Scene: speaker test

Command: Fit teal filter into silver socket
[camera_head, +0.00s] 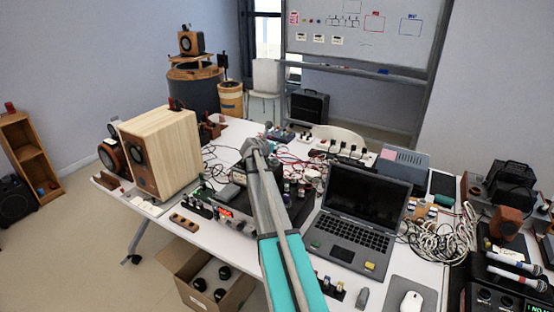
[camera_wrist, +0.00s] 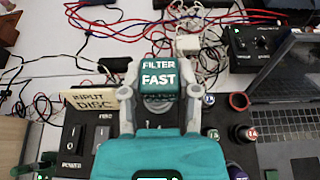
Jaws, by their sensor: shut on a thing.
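My gripper (camera_wrist: 158,88) is shut on the teal filter (camera_wrist: 158,74), a block marked "FILTER FAST", with one grey finger on each side of it. The filter is over a black device (camera_wrist: 75,150) with switches and a small "INPUT DISC" card. A greyish round part shows just below the filter, near a second "FILTER" label; it may be the silver socket, but it is mostly hidden. I cannot tell whether the filter touches it. In the head view my gripper (camera_head: 257,147) is over the crowded middle of the table, and the filter cannot be made out there.
An open laptop (camera_head: 357,218) stands right of my arm, and a wooden speaker (camera_head: 161,150) stands left. Several small coloured caps (camera_wrist: 213,133) are right of my gripper. Loose red and black cables and a black box (camera_wrist: 252,42) lie behind. Little table is free.

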